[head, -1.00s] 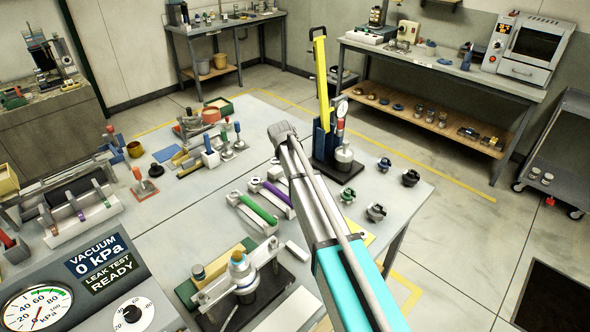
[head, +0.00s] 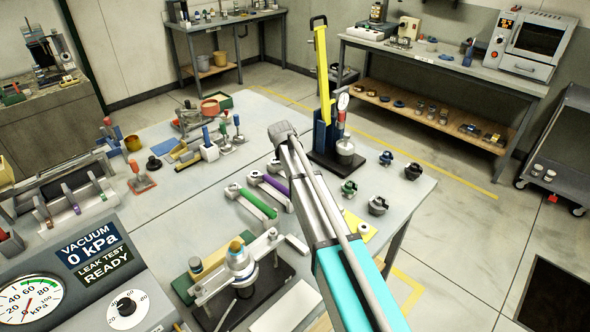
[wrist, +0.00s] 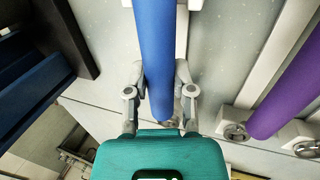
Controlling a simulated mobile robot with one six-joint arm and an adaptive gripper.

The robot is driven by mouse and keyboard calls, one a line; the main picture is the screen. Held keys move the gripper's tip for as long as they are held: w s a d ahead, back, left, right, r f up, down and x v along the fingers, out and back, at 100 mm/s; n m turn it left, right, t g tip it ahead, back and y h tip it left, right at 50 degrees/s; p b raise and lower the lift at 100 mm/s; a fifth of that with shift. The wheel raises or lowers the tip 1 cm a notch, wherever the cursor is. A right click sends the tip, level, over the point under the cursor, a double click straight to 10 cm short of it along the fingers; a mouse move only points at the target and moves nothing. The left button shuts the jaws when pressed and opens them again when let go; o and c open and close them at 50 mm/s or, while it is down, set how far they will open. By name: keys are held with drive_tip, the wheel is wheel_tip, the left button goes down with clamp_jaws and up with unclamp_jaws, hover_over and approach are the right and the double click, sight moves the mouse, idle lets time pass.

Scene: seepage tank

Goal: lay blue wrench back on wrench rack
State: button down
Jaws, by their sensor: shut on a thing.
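In the wrist view my gripper (wrist: 160,82) is shut on the blue handle of the blue wrench (wrist: 154,35), which runs up out of the picture. A pale strip shows just behind the handle; I cannot tell whether the wrench touches it. A purple wrench (wrist: 287,92) lies to the right, apart, beside a white bar (wrist: 263,58) that looks like part of the wrench rack. In the head view the green wrench (head: 257,204) and the purple wrench (head: 275,190) lie side by side on the table. My arm hides my gripper and the blue wrench there.
A press with a yellow lever (head: 322,75) stands behind my arm. Several dark knobbed parts (head: 378,205) stand to the right. A clamp fixture (head: 240,270) stands in front of the wrenches. A dark blue object (wrist: 30,65) is at left in the wrist view.

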drive_tip(key=shift+f, duration=0.3)
drive_tip(key=shift+c, duration=2)
unclamp_jaws()
drive_tip(key=shift+r, duration=0.15)
wheel_tip(320, 180, up, 9)
drive_tip(key=p, duration=0.8)
drive_tip(key=shift+s, duration=0.1)
drive_tip(key=s+d+m+y, duration=0.1)
drive_tip(key=s+d+m, duration=0.2)
drive_tip(key=s, duration=0.7)
drive_tip(key=s+d+m+g+y, duration=0.1)
drive_tip(key=s+d+m, duration=0.2)
drive_tip(key=s+d, duration=0.5)
drive_tip(key=s+d+f+m+g, duration=0.1)
drive_tip(key=s+d+m, duration=0.2)
drive_tip(key=s, duration=1)
drive_tip(key=d, duration=0.2)
drive_tip(key=shift+s+d+y, duration=0.2)
drive_tip(key=shift+d+y, duration=0.15)
drive_tip(key=shift+y, duration=0.05)
